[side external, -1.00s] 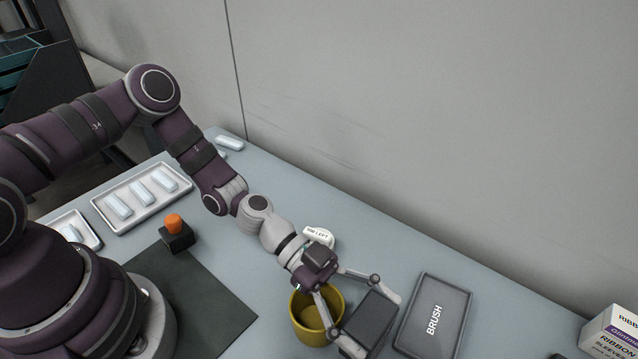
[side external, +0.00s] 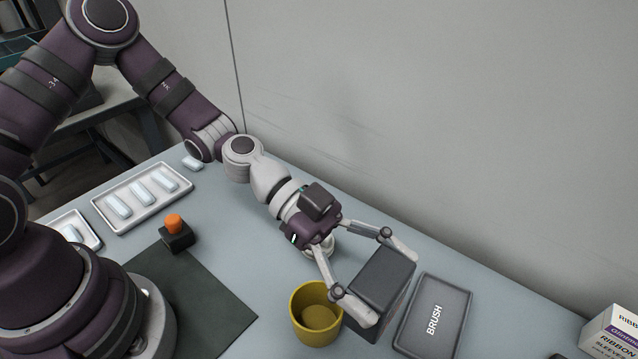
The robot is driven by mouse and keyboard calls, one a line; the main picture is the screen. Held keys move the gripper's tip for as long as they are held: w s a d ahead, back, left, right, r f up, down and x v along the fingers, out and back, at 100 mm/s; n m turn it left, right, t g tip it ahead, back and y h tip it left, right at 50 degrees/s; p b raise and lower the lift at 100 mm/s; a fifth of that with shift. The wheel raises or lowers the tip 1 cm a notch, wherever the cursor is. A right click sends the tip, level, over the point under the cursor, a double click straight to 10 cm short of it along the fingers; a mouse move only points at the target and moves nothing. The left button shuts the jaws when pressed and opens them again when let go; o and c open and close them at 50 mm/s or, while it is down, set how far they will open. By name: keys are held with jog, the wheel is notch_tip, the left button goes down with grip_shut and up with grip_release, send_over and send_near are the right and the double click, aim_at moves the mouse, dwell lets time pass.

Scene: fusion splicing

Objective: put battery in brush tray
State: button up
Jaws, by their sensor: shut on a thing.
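The battery, a dark grey box (side external: 385,272), is held between the fingers of my gripper (side external: 382,280). My gripper is shut on it, one finger on each side. The battery appears raised above the table, just left of the brush tray. The brush tray (side external: 457,291) is a shallow dark grey tray labelled BRUSH, with nothing seen in it. The battery hides a little of the tray's left edge. How high the battery is above the table is hard to tell.
A yellow cup (side external: 316,313) stands close to the left of the battery. A white tray (side external: 142,197) of pale blocks and an orange-topped black block (side external: 176,234) are further left. A ribbon box (side external: 612,333) is at the right. The table beyond the brush tray is clear.

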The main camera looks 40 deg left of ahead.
jog(key=shift+w+d+r, duration=0.1)
jog(key=shift+w+r, duration=0.05)
jog(key=shift+r, duration=0.3)
jog(key=w+d+n+t+y, duration=0.1)
jog(key=w+d+n+t, duration=0.4)
jog(key=w, duration=0.3)
send_over(435, 320)
jog(key=shift+m, duration=0.3)
notch_tip(435, 320, down, 9)
jog(key=shift+r, duration=0.15)
jog(key=o, duration=1.2)
jog(key=shift+o, duration=0.2)
